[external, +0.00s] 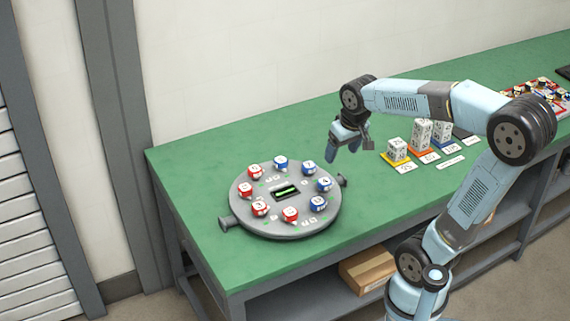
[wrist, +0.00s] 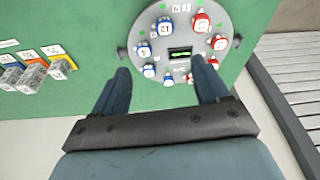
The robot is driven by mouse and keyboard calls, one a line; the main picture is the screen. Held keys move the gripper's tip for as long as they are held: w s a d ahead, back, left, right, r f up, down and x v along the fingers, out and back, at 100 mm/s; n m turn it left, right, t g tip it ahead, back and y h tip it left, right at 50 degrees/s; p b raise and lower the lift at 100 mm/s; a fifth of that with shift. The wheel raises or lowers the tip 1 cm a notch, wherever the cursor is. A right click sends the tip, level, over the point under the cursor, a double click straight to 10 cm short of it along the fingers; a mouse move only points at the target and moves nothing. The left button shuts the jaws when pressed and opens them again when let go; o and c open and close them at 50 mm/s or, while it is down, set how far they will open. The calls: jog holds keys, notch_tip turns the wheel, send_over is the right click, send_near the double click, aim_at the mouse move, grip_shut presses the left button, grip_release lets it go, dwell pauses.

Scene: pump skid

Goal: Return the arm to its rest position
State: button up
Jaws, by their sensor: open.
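My arm (external: 475,200), light blue with dark joints, reaches from the lower right up and over the green bench in the external view. My gripper (external: 343,153) hangs above the bench, to the upper right of a round grey plate, and points down. It is open and empty. In the wrist view my gripper (wrist: 163,80) shows two blue-grey fingers spread wide apart, with nothing between them but bench and part of the plate beyond.
The grey plate (external: 240,212) carries red and blue numbered knobs and a small green-lit display (external: 286,190). Grey blocks (external: 421,134) stand on coloured cards right of my gripper. A panel with small parts (external: 535,95) lies far right. A box (external: 368,270) sits on the shelf below.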

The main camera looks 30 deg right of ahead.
jog(key=s+d+r+m+t, duration=0.1)
jog(key=s+d+r+t, duration=0.1)
jog(key=s+d, duration=0.4)
jog(key=s, duration=0.3)
jog(key=shift+s+d+r+t, duration=0.2)
jog(key=shift+r+t, duration=0.1)
dwell(2.4)
